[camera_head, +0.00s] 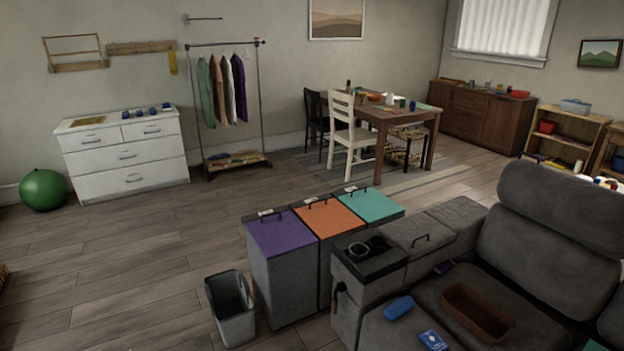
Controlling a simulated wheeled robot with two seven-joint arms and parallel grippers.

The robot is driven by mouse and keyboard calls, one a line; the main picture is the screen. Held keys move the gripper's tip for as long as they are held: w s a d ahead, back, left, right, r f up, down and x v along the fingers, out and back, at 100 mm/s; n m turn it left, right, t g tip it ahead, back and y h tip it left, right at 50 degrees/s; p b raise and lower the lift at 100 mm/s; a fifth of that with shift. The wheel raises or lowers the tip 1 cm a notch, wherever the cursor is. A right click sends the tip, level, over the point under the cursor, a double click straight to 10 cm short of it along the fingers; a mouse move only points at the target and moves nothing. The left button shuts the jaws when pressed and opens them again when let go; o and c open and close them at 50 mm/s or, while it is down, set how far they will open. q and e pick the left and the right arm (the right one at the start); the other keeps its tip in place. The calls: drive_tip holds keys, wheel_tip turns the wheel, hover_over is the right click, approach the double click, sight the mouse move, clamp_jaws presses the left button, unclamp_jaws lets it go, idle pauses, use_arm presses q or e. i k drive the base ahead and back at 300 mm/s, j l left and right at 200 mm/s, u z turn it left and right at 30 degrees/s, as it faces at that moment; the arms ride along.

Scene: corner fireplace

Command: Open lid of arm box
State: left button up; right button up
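A grey sofa fills the lower right. Its arm has a box section with a closed grey lid (412,232) that carries a small dark handle (421,239). I take this to be the arm box. A black cup holder panel (369,254) with two round holes sits at the near end of the arm, in front of the lid. The lid lies flat and the inside of the box is hidden. Neither of my grippers is in view.
Three bins with purple (282,234), orange (329,217) and teal (370,204) lids stand beside the arm. A grey wastebasket (234,322) stands before them. A brown tray (478,311) and a blue case (398,308) lie on the seat.

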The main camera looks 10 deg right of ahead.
sight(417, 234)
drive_tip(key=i+j+z, duration=0.1)
drive_tip(key=i+z, duration=0.2)
drive_tip(key=i, duration=0.2)
drive_tip(key=i+j+z, duration=0.25)
drive_tip(key=i, duration=0.25)
drive_tip(key=i+j+z, duration=0.3)
drive_tip(key=i, duration=0.15)
